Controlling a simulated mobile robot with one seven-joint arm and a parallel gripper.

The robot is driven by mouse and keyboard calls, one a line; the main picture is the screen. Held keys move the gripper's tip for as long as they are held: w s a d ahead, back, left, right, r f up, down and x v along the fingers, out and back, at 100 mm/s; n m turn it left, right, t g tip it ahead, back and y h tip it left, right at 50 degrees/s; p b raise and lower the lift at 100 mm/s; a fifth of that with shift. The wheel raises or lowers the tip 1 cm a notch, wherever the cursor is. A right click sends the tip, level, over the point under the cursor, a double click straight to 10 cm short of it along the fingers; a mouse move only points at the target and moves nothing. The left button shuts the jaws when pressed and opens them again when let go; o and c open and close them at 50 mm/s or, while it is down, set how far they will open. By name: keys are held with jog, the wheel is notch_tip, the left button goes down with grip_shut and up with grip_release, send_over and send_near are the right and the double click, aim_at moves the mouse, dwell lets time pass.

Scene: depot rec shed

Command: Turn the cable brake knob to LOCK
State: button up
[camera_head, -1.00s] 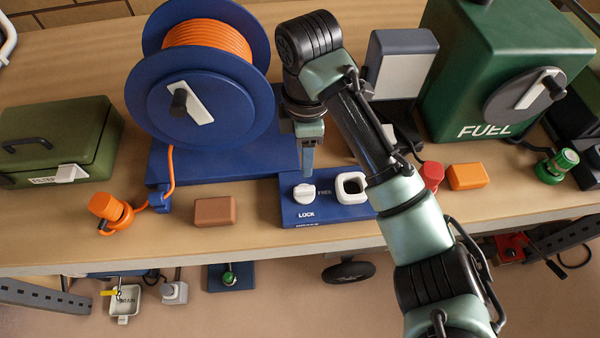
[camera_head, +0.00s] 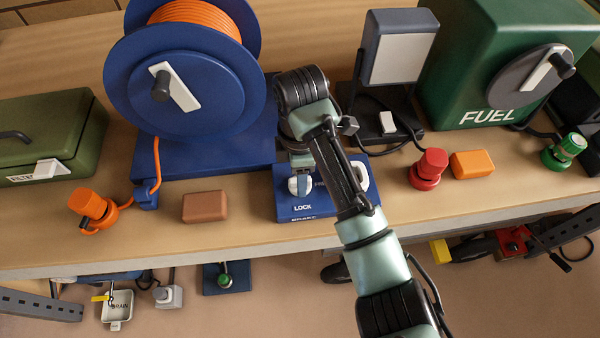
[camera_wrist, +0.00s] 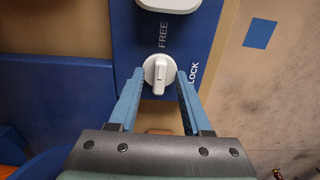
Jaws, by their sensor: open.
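The cable brake knob (camera_head: 293,186) is a white round dial with a raised bar, on a blue panel (camera_head: 298,209) at the front of the reel base. In the wrist view, the knob (camera_wrist: 158,74) has its bar along the line toward FREE, with LOCK printed off to its side. My gripper (camera_head: 302,182) is over the knob, and a finger hides part of it in the head view. In the wrist view my gripper (camera_wrist: 160,73) is open, one blue fingertip on either side of the knob, with gaps visible. Whether the tips are at knob height is unclear.
A white square-rimmed part (camera_wrist: 168,3) sits beside the knob on the panel. The blue reel (camera_head: 185,95) with orange cable stands behind. The bench's front edge is close.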

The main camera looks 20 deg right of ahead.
grip_shut()
jog(key=shift+r+m+p, duration=0.1)
jog(key=shift+m+p, duration=0.2)
jog(key=shift+p, duration=0.05)
jog(key=m+p, duration=0.2)
jog(key=shift+r+m+p, duration=0.1)
jog(key=shift+m+p, duration=0.2)
jog(key=m+p, duration=0.4)
jog(key=m, duration=0.1)
jog(key=m+p, duration=0.2)
jog(key=m, duration=0.3)
jog(key=shift+p, duration=0.3)
jog(key=m+p, duration=0.1)
jog(key=m, duration=0.3)
jog(key=shift+w+m+p, duration=0.1)
jog(key=shift+m+p, duration=0.2)
